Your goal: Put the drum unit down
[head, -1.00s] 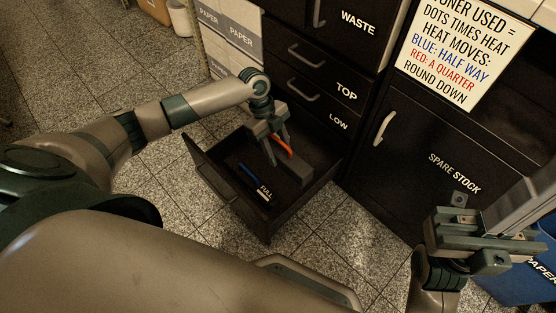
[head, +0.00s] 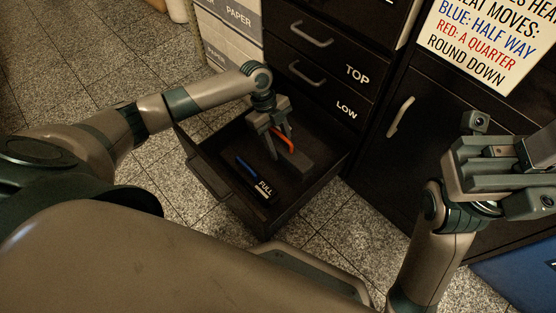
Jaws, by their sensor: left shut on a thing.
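My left gripper (head: 279,145) reaches down into the open low drawer (head: 207,177). It is shut on a dark grey bar-shaped unit (head: 296,160) with an orange-red strip, which I take to be the drum unit. The fingers hide part of it. It is low inside the drawer, near the right wall; I cannot tell whether it touches the floor. A black cartridge (head: 262,189) marked FULL, with a blue strip, lies to its left. My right gripper (head: 500,165) is at the right edge; whether it is open or shut is unclear.
The cabinet front with the TOP drawer (head: 325,60) stands behind the open drawer. The spare stock door (head: 370,160) is to the right, with a sign (head: 485,40) above. Paper packs (head: 228,40) stand at the back left. The drawer floor is clear around the cartridge.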

